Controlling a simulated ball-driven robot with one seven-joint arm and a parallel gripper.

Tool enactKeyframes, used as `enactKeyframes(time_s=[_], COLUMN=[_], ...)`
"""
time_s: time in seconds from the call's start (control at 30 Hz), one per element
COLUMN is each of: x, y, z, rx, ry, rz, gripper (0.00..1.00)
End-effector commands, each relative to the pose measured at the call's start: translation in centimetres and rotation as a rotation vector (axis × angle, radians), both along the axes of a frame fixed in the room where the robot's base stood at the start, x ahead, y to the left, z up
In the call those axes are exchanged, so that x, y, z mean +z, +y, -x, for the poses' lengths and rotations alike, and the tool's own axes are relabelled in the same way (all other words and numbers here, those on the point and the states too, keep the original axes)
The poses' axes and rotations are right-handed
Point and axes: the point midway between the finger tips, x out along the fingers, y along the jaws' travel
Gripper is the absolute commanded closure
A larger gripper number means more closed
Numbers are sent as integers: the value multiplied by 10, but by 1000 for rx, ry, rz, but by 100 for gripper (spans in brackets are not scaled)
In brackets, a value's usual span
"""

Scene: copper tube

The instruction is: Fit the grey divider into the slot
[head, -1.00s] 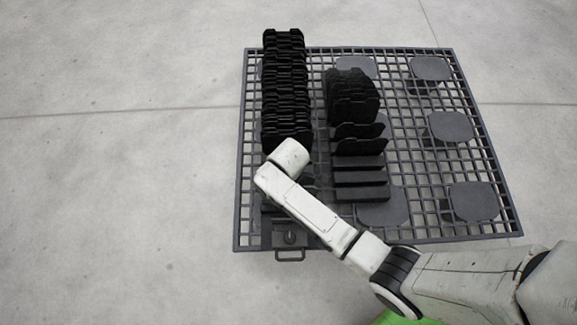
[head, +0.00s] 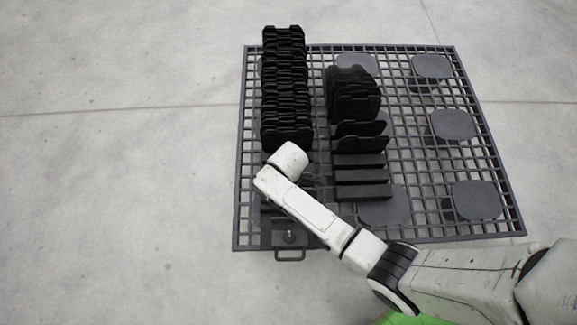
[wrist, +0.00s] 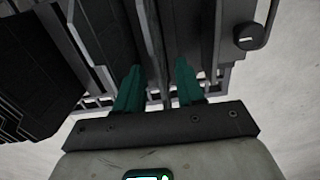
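My gripper (wrist: 158,85) has two teal fingers, spread apart. A thin grey plate (wrist: 151,35), possibly the grey divider, runs edge-on through the gap between them, with space visible beside it. I see no clear grip on it. In the head view my wrist hides the fingers and what lies below them, at the near end of the left row. Dark upright dividers (head: 285,90) stand close together in that row. Dark slotted blocks (head: 361,192) lie in the right row. I cannot tell which slot is the one for the divider.
A dark grid pallet (head: 430,215) carries both rows on the floor. More upright dark plates (head: 352,95) stand at the back of the right row. Rounded pads (head: 475,200) lie along the right side. A handle (head: 289,255) sticks out at the front edge.

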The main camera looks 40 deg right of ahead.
Motion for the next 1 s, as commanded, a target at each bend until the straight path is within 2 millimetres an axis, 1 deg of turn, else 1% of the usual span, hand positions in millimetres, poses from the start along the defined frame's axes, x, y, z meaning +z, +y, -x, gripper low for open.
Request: enactKeyframes(time_s=[0.17, 0.27, 0.37, 0.5, 0.7, 0.83, 1.0], x=[2, 10, 26, 56, 94, 111, 122], y=[0, 0, 0, 0, 0, 0, 0], z=[0, 0, -1, -1, 0, 0, 0], rx=[0, 0, 0, 0, 0, 0, 0], ry=[0, -1, -2, -4, -1, -1, 0], rz=[0, 0, 0, -1, 0, 0, 0], gripper=[62, 62, 62, 62, 62, 62, 62])
